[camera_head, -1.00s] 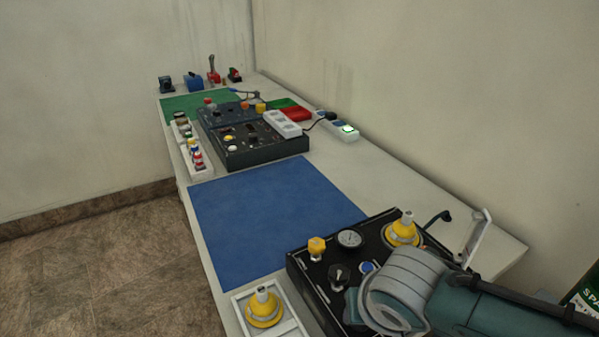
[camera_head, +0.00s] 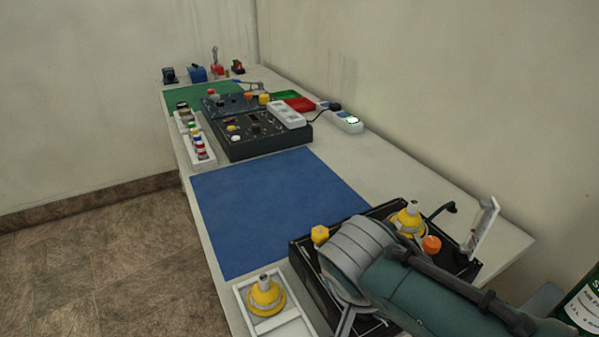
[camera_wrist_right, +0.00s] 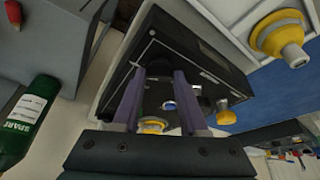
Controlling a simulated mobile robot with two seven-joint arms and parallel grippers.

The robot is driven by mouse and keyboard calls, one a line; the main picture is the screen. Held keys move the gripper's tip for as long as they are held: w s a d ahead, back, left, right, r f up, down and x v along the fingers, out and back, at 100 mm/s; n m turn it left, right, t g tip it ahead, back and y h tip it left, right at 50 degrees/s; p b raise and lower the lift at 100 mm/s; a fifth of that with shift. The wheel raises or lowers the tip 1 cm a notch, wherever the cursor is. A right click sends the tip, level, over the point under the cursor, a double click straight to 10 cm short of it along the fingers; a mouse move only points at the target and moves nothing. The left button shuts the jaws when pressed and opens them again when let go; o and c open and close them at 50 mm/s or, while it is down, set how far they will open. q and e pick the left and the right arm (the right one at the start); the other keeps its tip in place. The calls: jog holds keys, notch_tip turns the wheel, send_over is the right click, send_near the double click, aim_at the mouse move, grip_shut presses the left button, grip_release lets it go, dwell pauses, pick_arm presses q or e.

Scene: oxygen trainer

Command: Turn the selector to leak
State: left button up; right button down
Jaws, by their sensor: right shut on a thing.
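The black trainer panel (camera_head: 312,290) lies at the near end of the table, and much of its face is hidden by my right arm in the head view. In the right wrist view the panel (camera_wrist_right: 160,28) fills the middle. My right gripper (camera_wrist_right: 160,73) reaches down to the panel, its two fingers shut on a dark knob, the selector (camera_wrist_right: 159,67). The knob is mostly in shadow and its pointer and setting labels cannot be read. In the head view the knob and the fingertips are hidden behind my arm. My left gripper is not in view.
A yellow cap (camera_head: 320,234), a yellow fitting (camera_head: 408,218) and an orange knob (camera_head: 431,244) stand on the panel. A white tray (camera_head: 241,300) with a yellow fitting is beside it. A green bottle (camera_head: 583,303) stands at right. The blue mat (camera_head: 270,205) is clear.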

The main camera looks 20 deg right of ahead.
dwell(0.3)
jog(key=shift+c, duration=2.2)
grip_release()
jog(key=shift+r, duration=0.1)
jog(key=shift+a+r, duration=0.1)
jog(key=shift+r, duration=0.25)
jog(key=p+v, duration=0.3)
jog(key=v, duration=0.6)
jog(key=shift+s, duration=0.15)
